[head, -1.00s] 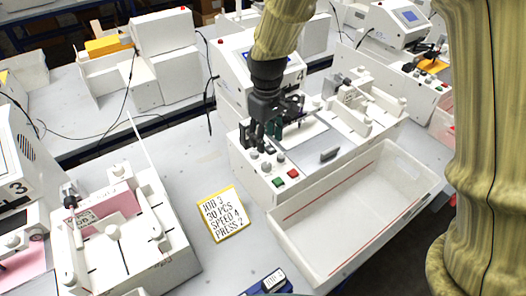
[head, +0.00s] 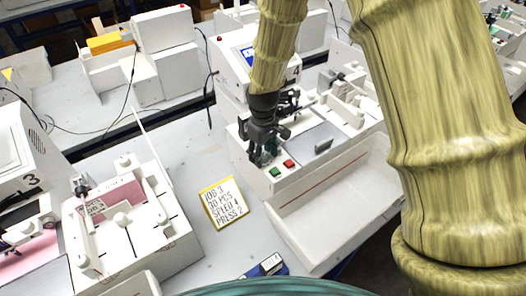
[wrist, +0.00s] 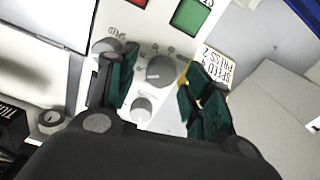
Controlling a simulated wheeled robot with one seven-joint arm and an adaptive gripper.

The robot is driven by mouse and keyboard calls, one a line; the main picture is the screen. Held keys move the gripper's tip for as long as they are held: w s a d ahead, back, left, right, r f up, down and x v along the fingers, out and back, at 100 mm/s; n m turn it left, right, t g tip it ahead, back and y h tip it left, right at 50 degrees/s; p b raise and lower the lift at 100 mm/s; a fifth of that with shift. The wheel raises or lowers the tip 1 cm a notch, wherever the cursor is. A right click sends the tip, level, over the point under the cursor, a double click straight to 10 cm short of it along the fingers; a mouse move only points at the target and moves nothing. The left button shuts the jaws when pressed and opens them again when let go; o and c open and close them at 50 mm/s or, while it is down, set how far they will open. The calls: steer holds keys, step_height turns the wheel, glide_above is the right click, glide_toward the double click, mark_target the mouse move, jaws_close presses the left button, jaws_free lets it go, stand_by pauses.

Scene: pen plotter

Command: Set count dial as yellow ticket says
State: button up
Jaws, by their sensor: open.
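The yellow-edged ticket (head: 224,203) lies flat on the table left of machine 4 and reads JOB 3, 30 PCS, SPEED 4, PRESS 2. Part of it also shows in the wrist view (wrist: 222,68). My gripper (head: 262,153) is open over the dials at the left of machine 4's front panel, hiding them in the head view. In the wrist view, a large grey dial (wrist: 160,70) sits between the green finger pads, with a gap on each side. A smaller dial (wrist: 141,109) is close to it, and another (wrist: 104,46) is beside the left finger near the word SPEED. No COUNT label is readable.
A green button (head: 275,171) and a red button (head: 289,163) sit just right of my gripper. A white tray (head: 330,215) stands in front of the machine. A blue stamp-like block (head: 266,265) lies near the front edge. Table around the ticket is clear.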

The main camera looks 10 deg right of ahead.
steer(key=shift+w+f, duration=0.15)
steer(key=shift+s, duration=0.3)
steer(key=shift+w, duration=0.15)
steer(key=c, duration=1)
steer(key=shift+m, duration=0.6)
